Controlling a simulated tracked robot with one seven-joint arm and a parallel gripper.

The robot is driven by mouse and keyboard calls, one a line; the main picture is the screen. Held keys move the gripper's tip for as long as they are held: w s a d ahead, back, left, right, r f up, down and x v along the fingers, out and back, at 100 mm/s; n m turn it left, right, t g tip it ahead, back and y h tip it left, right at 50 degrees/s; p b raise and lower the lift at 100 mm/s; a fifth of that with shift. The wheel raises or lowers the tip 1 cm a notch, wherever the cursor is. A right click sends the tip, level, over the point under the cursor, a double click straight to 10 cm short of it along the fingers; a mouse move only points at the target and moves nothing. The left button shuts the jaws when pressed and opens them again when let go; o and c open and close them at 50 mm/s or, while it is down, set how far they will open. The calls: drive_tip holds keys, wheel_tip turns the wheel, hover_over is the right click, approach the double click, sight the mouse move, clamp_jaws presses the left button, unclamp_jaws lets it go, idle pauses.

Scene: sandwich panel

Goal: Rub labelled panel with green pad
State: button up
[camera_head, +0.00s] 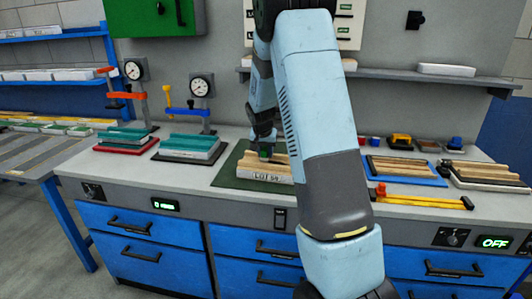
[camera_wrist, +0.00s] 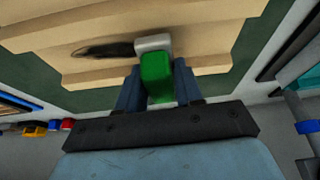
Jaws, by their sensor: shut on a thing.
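The labelled panel (camera_head: 266,174) is beige and ridged, with a white front edge that reads roughly "LOT 58". It lies on a dark green mat (camera_head: 229,177) on the bench. In the wrist view the panel (camera_wrist: 215,45) fills the top, with a dark elongated smear (camera_wrist: 100,50) left of the pad. My gripper (camera_head: 264,146) is over the panel, shut on the green pad (camera_wrist: 156,78). The pad's pale grey end (camera_wrist: 152,43) is at the panel face beside the smear's right end; I cannot tell if it presses. My arm hides part of the panel's right side.
Left on the bench are two teal-topped panels (camera_head: 189,143) with clamps and gauges (camera_head: 201,86). Right are beige panels on a blue tray (camera_head: 406,170) and a dark tray (camera_head: 487,174), and a yellow bar clamp (camera_head: 420,199). A shelf (camera_head: 420,78) runs behind.

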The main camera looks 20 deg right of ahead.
drive_tip(key=shift+s+d+f, duration=0.1)
drive_tip(key=shift+s+d, duration=1.05)
drive_tip(key=shift+d, duration=0.3)
drive_tip(key=shift+s+d+r, duration=0.1)
drive_tip(key=shift+s+d, duration=0.45)
drive_tip(key=shift+d, duration=0.15)
drive_tip(key=shift+s+d+r, duration=0.1)
drive_tip(key=shift+s+d, duration=0.4)
drive_tip(key=shift+d, duration=0.2)
drive_tip(key=shift+s+d+f, duration=0.1)
drive_tip(key=shift+s+d, duration=0.45)
drive_tip(key=shift+d, duration=0.2)
drive_tip(key=shift+s+d+f, duration=0.1)
drive_tip(key=shift+s+d, duration=0.4)
drive_tip(key=shift+d, duration=0.2)
drive_tip(key=shift+r, duration=0.15)
drive_tip(key=shift+r, duration=2.95)
